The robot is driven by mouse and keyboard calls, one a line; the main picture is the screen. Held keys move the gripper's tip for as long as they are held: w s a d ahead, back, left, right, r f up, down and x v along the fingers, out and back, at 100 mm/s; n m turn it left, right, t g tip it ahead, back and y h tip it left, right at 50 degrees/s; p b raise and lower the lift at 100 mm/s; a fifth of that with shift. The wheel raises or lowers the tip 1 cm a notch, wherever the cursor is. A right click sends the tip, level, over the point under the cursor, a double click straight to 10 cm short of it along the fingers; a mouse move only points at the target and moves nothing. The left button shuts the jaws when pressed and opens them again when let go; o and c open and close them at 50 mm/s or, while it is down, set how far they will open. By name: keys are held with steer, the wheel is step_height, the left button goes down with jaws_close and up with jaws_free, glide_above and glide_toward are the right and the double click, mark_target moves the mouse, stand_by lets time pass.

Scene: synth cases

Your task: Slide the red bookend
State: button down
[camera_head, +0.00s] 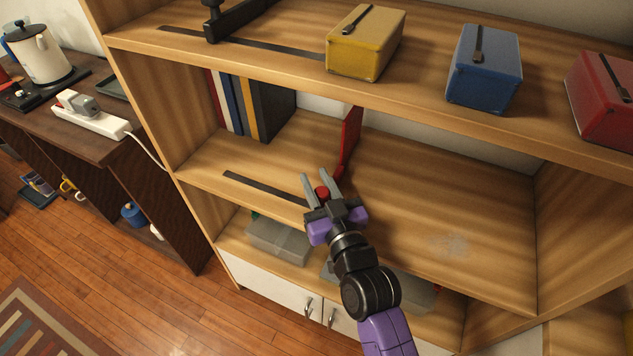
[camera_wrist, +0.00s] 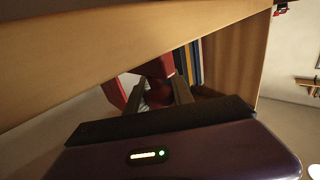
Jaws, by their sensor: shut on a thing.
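The red bookend (camera_head: 350,140) stands upright on the middle shelf, to the right of a row of books (camera_head: 250,105) with a gap between them. Its red knob (camera_head: 322,192) sits at the front, between the fingers of my gripper (camera_head: 315,176). My gripper is shut on this knob. The wrist view shows the red knob (camera_wrist: 158,68) between the dark fingers, and part of the red bookend (camera_wrist: 112,92) to the left. The lower part of the bookend is partly hidden by my gripper.
A dark slot (camera_head: 262,187) runs along the shelf's front, left of my gripper. The shelf to the right is bare (camera_head: 440,200). Yellow (camera_head: 365,45), blue (camera_head: 484,70) and red (camera_head: 605,100) boxes stand on the shelf above. A grey lidded container (camera_head: 278,240) is below.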

mark_target(327, 197)
steer(key=shift+s+d, duration=0.1)
steer(key=shift+d, duration=0.25)
steer(key=c, duration=1.1)
jaws_free()
steer(key=shift+s, duration=0.1)
steer(key=b+v, duration=0.1)
steer(key=v, duration=0.6)
steer(key=shift+s+d, duration=0.1)
steer(key=shift+s, duration=0.05)
steer(key=shift+s+d, duration=0.1)
